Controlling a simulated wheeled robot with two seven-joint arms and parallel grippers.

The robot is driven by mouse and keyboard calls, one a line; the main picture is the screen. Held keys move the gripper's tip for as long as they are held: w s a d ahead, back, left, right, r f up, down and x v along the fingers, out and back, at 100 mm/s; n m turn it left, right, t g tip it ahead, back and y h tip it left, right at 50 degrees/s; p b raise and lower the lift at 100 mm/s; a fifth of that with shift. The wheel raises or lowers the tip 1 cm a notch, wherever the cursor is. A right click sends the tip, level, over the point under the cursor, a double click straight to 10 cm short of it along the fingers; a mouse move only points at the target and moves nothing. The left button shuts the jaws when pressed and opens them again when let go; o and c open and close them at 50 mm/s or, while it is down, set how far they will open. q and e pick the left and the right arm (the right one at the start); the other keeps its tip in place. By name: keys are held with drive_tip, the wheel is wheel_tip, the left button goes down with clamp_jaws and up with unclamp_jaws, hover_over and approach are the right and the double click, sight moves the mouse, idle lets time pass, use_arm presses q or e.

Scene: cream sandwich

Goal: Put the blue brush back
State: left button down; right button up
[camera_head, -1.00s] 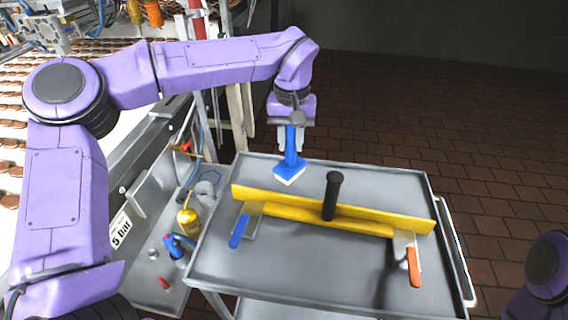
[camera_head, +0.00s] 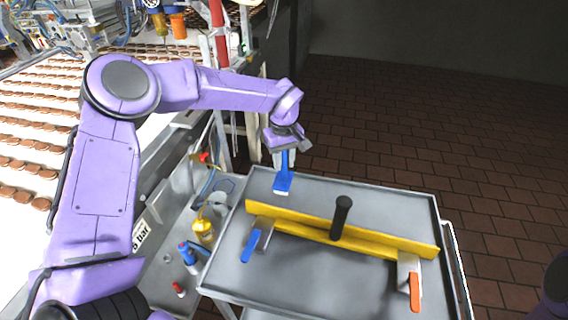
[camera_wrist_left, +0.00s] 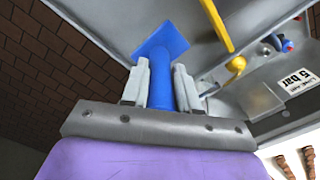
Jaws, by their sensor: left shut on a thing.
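The blue brush (camera_head: 284,180) has a blue handle and a blue head with a pale lower edge. My left gripper (camera_head: 280,156) is shut on its handle and holds it head down at the back left of the grey tray cart (camera_head: 330,284), behind the yellow bar. In the left wrist view the brush (camera_wrist_left: 162,50) points away between the two fingers of my left gripper (camera_wrist_left: 161,80). I cannot tell if the head touches the tray. The fingers of my right gripper are not in view; only a bit of my right arm shows at the lower right edge.
A yellow bar (camera_head: 300,228) with a black upright handle (camera_head: 341,217) lies across the tray. A blue-handled scraper (camera_head: 251,245) and an orange-handled scraper (camera_head: 414,290) lie at its ends. The tray's front is clear.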

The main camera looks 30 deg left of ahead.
sight(284, 169)
use_arm(q)
drive_tip(key=shift+a+f, duration=0.15)
drive_tip(key=shift+f, duration=0.1)
drive_tip(key=f, duration=0.1)
drive_tip(key=f+p, duration=0.2)
drive_tip(key=shift+w+f, duration=0.15)
drive_tip(key=shift+w, duration=0.1)
drive_tip(key=shift+w+f, duration=0.1)
drive_tip(key=shift+s, duration=0.2)
drive_tip(key=c, duration=1.3)
unclamp_jaws()
drive_tip(key=shift+s, duration=0.1)
drive_tip(key=o, duration=0.4)
drive_tip(key=shift+o, duration=0.2)
